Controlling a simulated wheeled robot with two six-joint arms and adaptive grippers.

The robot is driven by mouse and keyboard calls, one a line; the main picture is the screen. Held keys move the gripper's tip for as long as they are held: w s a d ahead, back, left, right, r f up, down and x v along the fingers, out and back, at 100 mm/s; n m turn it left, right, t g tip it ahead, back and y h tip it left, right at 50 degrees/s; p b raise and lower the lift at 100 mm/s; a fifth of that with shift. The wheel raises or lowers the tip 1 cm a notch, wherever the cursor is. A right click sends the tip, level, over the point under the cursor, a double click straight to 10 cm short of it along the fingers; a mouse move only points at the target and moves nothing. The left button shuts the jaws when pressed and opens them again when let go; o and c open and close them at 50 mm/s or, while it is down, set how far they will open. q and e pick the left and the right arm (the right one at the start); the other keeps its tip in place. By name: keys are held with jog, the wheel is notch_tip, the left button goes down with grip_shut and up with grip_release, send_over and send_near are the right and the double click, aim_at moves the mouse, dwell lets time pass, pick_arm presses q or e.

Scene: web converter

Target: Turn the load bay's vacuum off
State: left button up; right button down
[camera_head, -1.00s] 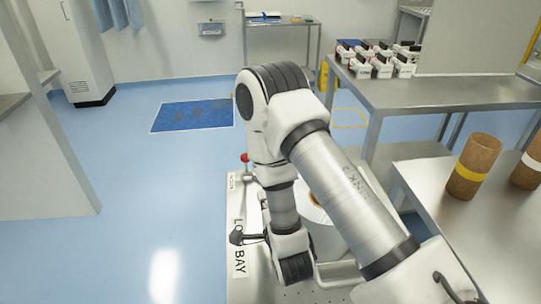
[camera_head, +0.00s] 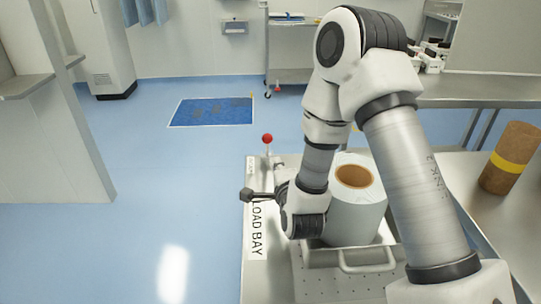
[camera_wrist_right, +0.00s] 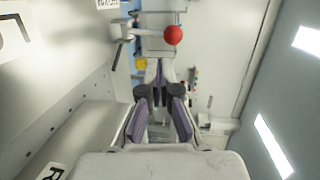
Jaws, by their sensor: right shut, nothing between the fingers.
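The load bay (camera_head: 270,270) is a metal cart-like unit with a LOAD BAY label (camera_head: 257,235) along its left edge. A red ball knob (camera_head: 267,139) on a short stem stands at its far left corner. In the right wrist view the red knob (camera_wrist_right: 173,35) sits at the end of a lever from a pale fitting (camera_wrist_right: 122,30), beyond my fingertips. My right gripper (camera_head: 247,196) is shut and empty, low over the label, nearer the camera than the knob and apart from it. Its fingers (camera_wrist_right: 158,72) meet in the wrist view. My left gripper is out of view.
A large white roll (camera_head: 352,215) with a brown core stands on the load bay right of my wrist. A metal handle (camera_head: 368,262) is in front. A brown core with a yellow band (camera_head: 510,160) stands on the right table. Floor on the left is clear.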

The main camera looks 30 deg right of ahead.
aim_at(268, 141)
jog(key=x, duration=0.5)
jog(key=r+p+x, duration=0.1)
jog(key=x, duration=0.1)
jog(key=shift+w+d+r, duration=0.1)
jog(key=shift+w+d, duration=0.05)
jog(key=shift+w, duration=0.15)
jog(key=shift+r, duration=0.1)
jog(key=shift+w+d+r+g+p, duration=0.15)
jog(key=shift+w+r+g+p, duration=0.2)
jog(key=shift+p, duration=0.35)
